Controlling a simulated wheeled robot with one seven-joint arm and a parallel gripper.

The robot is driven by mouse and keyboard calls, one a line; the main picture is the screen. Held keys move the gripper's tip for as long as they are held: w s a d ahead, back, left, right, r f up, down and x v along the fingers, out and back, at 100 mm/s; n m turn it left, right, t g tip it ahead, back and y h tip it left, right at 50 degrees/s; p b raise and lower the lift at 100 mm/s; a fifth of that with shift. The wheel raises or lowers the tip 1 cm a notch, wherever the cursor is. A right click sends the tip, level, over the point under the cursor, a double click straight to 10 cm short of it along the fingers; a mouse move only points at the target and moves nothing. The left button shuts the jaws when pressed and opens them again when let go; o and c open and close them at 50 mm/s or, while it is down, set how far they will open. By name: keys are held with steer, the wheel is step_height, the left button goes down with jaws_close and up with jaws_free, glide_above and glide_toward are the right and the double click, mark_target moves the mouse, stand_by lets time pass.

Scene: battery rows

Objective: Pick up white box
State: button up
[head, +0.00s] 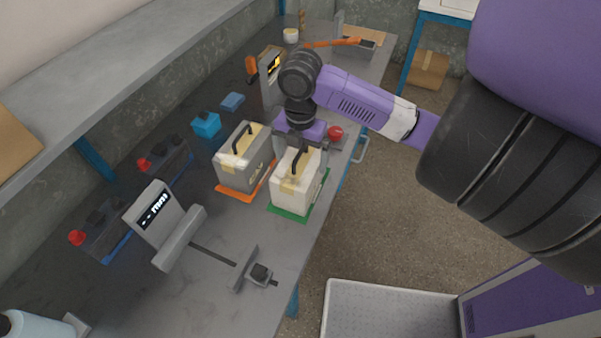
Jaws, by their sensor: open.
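The white box (293,191) stands upright on a green mat (287,211) near the table's front edge. It has a dark handle on top and a tan strip of tape. My gripper (301,146) is directly over the box, pointing down, with its open fingers around the upper part near the handle. Whether the fingers touch the box cannot be told from here. My purple arm reaches in from the right and hides part of the area behind the box.
A grey device with a display (152,211) and a clamp-like tool (246,270) lie nearer. A red knob (335,132) is just behind right. Blue containers (206,124) sit farther left.

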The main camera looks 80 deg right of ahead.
mark_target(300, 162)
steer(key=shift+w+f+p, duration=0.1)
steer(key=shift+f+p, duration=0.3)
steer(key=shift+f, duration=1.7)
steer(key=shift+c, duration=0.2)
steer(key=c, duration=1.8)
steer(key=shift+o, duration=0.2)
steer(key=shift+r, duration=0.1)
